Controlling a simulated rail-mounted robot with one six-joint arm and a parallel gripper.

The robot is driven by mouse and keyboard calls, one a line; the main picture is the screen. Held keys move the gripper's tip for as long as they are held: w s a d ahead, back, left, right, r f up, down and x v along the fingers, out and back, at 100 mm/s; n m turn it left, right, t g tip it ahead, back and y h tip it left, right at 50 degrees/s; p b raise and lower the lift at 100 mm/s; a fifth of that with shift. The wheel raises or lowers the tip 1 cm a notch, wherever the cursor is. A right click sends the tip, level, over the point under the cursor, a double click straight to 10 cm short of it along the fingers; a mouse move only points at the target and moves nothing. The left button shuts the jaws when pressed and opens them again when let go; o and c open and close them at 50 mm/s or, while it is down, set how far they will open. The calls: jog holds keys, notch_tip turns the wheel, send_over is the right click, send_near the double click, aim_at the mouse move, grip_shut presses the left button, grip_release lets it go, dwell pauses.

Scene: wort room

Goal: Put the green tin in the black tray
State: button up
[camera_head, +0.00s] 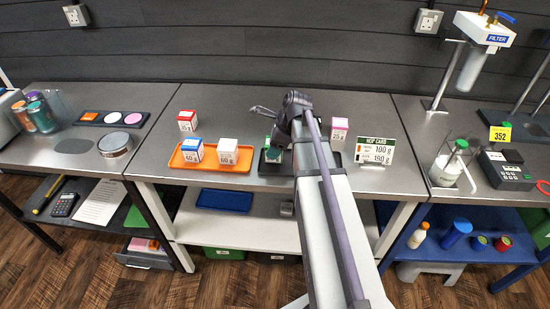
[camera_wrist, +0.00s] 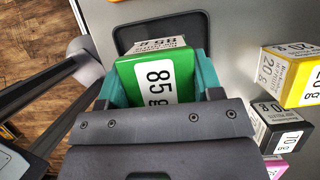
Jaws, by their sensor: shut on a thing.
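The green tin (camera_wrist: 150,78), with a white "85 g" label, sits between the teal fingers of my gripper (camera_wrist: 158,86) in the wrist view. The gripper is shut on it. The black tray (camera_wrist: 125,38) lies behind and under the tin in that view, its rounded corners showing past the tin. In the head view the black tray (camera_head: 263,168) is on the middle bench, right of the orange tray, and partly hidden by my arm. I cannot tell whether the tin touches the tray floor.
The orange tray (camera_head: 211,164) holds a blue and a white box. A red box (camera_head: 187,120) stands behind it. A yellow box (camera_wrist: 292,78), a black box (camera_wrist: 275,127) and a pink box (camera_wrist: 275,165) stand beside the tray. A hop card sign (camera_head: 374,150) is at the right.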

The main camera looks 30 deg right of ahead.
notch_tip(320, 180, down, 3)
jog(key=shift+r+b, duration=0.1)
jog(key=shift+b, duration=0.5)
jog(key=shift+r, duration=0.3)
jog(key=shift+f, duration=0.2)
jog(key=o, duration=1)
jog(key=shift+r+p, duration=0.55)
jog(key=shift+p, duration=0.1)
jog(key=p+v, duration=1.1)
jog(key=v, duration=0.1)
jog(key=s+a+f+n+g+h, duration=0.1)
jog(key=s+a+n, duration=0.2)
jog(key=a+n, duration=0.4)
jog(key=s+a+n+h+b, duration=0.1)
jog(key=s+a+n, duration=0.2)
jog(key=a+n, duration=0.3)
jog(key=s+a+f+n+g+h, duration=0.1)
jog(key=s+a+n, duration=0.3)
jog(key=a+n, duration=0.3)
jog(key=shift+a+f+n+g+h, duration=0.15)
jog(key=shift+n+h, duration=0.05)
jog(key=shift+n, duration=1)
jog(key=shift+a+f+n+g+h, duration=0.15)
jog(key=shift+n+h, duration=0.05)
jog(key=shift+n, duration=1)
